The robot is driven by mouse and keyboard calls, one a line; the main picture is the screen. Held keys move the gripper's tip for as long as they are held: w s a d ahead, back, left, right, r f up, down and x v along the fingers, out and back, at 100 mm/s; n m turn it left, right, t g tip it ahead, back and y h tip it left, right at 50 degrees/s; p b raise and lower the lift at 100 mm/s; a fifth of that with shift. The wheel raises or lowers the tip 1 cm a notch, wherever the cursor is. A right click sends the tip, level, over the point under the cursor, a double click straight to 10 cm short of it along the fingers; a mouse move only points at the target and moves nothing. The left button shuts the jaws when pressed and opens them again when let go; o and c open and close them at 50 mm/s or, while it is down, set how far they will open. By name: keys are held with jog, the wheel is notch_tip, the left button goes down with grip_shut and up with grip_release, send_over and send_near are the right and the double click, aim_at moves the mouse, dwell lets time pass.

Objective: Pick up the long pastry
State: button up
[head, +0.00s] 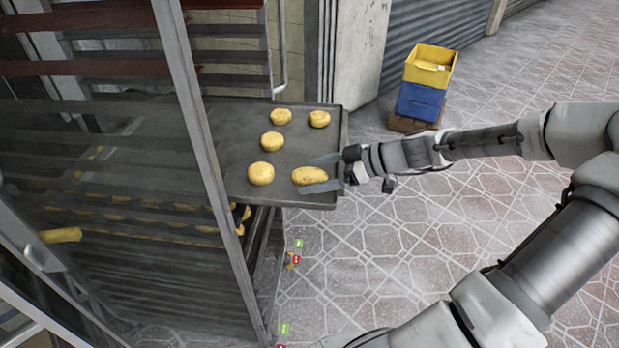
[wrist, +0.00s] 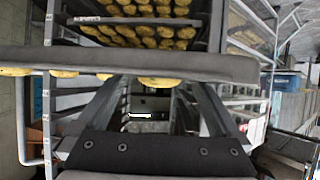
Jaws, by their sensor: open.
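The long pastry (head: 309,175) lies at the near right corner of the dark tray (head: 237,134), close to its edge. It is oval and golden yellow. My gripper (head: 306,174) is open, with one grey finger on the far side of the pastry and one on the near side. I cannot tell whether the fingers touch it. In the wrist view, the open fingers (wrist: 158,84) reach to the tray edge (wrist: 160,64), and a small yellow part of a pastry (wrist: 160,81) shows between them.
Several round pastries, such as one at the near left (head: 261,173), share the tray. A glass-sided rack (head: 190,110) with trays of pastries stands at left. A yellow crate (head: 430,62) sits on a blue crate (head: 421,101) behind. The floor at right is clear.

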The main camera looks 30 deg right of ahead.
jog(key=c, duration=1.4)
jog(key=shift+c, duration=0.2)
